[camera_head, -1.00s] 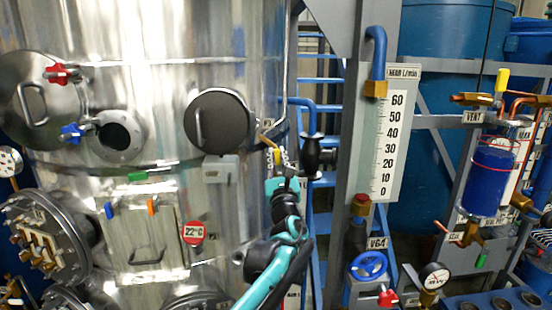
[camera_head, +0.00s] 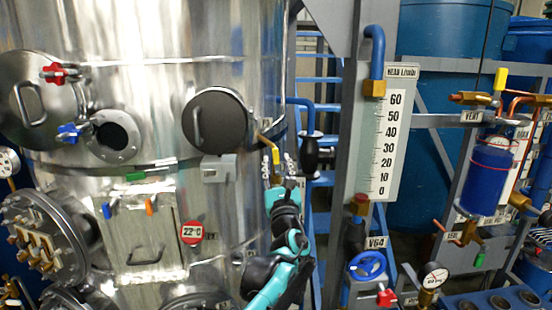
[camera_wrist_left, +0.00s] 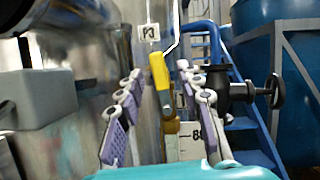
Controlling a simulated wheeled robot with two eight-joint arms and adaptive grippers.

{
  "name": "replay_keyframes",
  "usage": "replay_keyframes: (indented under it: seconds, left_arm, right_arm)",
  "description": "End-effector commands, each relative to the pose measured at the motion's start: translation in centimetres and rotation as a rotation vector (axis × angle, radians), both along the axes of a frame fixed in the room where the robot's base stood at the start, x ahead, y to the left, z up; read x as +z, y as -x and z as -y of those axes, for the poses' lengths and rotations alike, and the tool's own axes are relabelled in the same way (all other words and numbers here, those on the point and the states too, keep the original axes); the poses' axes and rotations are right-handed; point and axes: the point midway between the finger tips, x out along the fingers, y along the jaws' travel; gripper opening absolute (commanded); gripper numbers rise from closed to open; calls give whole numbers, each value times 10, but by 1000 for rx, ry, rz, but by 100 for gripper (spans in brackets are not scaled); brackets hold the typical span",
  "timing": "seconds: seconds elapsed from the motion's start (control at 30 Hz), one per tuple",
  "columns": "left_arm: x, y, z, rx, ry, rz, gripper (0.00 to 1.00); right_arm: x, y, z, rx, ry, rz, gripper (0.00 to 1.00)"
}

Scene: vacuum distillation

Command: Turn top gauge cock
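The gauge cock has a yellow lever (camera_head: 275,155) on the right side of the steel vessel, below and right of a round dark hatch. My left gripper (camera_head: 277,169) is just below the lever in the head view. In the left wrist view its fingers (camera_wrist_left: 165,92) are spread apart, with the lever between them in the picture. I see no finger touching it. My right gripper is not in view.
A black handle fitting (camera_wrist_left: 245,90) and blue stairs (camera_wrist_left: 250,135) lie right of the fingers. A grey box (camera_wrist_left: 38,98) sticks out from the vessel at left. In the head view a flow scale (camera_head: 391,130) stands on a grey post to the right.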

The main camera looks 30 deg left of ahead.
Motion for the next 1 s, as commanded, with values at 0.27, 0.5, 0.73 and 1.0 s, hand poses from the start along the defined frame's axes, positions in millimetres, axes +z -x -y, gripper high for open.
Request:
replay_keyframes:
  seconds: [0.27, 0.5, 0.73, 1.0]
  left_arm:
    - [-23, 46, 32, -4, 0, 1, 36]
    - [-32, 65, 44, -1, 0, 0, 36]
    - [-33, 66, 45, 0, 0, 0, 36]
    - [-33, 66, 45, 0, 0, 0, 36]
  right_arm:
    - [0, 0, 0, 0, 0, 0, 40]
    - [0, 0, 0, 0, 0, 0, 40]
    - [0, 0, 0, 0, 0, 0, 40]
    - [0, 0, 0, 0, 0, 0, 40]
